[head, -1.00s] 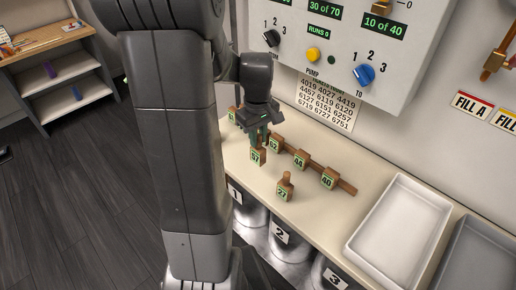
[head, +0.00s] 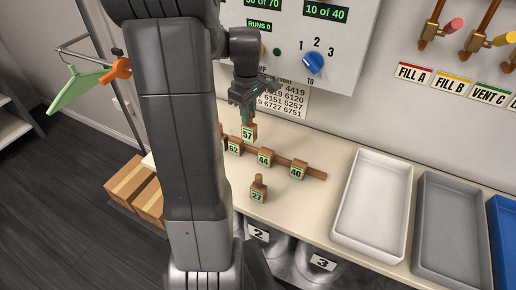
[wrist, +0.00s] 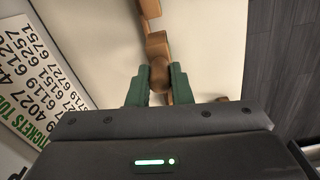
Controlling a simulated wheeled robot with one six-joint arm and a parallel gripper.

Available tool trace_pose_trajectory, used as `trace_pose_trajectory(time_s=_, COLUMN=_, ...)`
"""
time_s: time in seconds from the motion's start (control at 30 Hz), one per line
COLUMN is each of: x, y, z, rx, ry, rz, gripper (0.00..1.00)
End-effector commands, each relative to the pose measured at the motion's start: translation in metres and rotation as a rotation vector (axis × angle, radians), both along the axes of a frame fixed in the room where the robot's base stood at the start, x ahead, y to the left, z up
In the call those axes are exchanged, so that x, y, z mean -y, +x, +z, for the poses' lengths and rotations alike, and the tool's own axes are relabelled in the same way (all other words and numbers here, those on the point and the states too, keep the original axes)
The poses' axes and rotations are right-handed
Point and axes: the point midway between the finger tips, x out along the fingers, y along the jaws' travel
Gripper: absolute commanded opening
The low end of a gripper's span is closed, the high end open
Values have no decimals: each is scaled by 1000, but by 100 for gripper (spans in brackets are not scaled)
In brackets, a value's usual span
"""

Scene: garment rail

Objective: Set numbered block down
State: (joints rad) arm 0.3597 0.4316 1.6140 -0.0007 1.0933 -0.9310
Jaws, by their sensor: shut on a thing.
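My gripper (head: 246,108) is shut on the block numbered 57 (head: 248,133), which hangs upright, seen above and behind the block 62 (head: 234,147). In the wrist view my gripper's green fingers (wrist: 159,84) close on both sides of its brown knob (wrist: 159,75). Blocks 44 (head: 265,158) and 40 (head: 297,171) stand along a brown strip (head: 316,175) on the counter. Block 27 (head: 257,194) stands apart in front of the strip. Another block at the strip's left end is mostly hidden behind my arm.
A white tray (head: 347,236), a grey tray (head: 424,255) and a blue tray (head: 499,212) stand on the right. The control panel (head: 350,40) and a number sheet (head: 286,102) are behind my gripper. The counter between the strip and the white tray is clear.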

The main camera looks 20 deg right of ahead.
Motion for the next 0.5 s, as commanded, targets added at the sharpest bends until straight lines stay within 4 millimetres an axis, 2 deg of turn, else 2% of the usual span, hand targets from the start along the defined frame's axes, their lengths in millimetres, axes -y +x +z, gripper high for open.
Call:
trace_pose_trajectory(time_s=0.03, x=-1, y=-1, z=-12, rx=-8, ry=3, rz=1, gripper=0)
trace_pose_trajectory(time_s=0.2, x=-1, y=-1, z=-41, rx=-6, ry=2, rz=1, gripper=0)
trace_pose_trajectory(time_s=0.37, x=0, y=-1, z=-56, rx=-3, ry=1, rz=0, gripper=0)
trace_pose_trajectory(time_s=0.5, x=0, y=-1, z=-76, rx=-5, ry=3, rz=0, gripper=0)
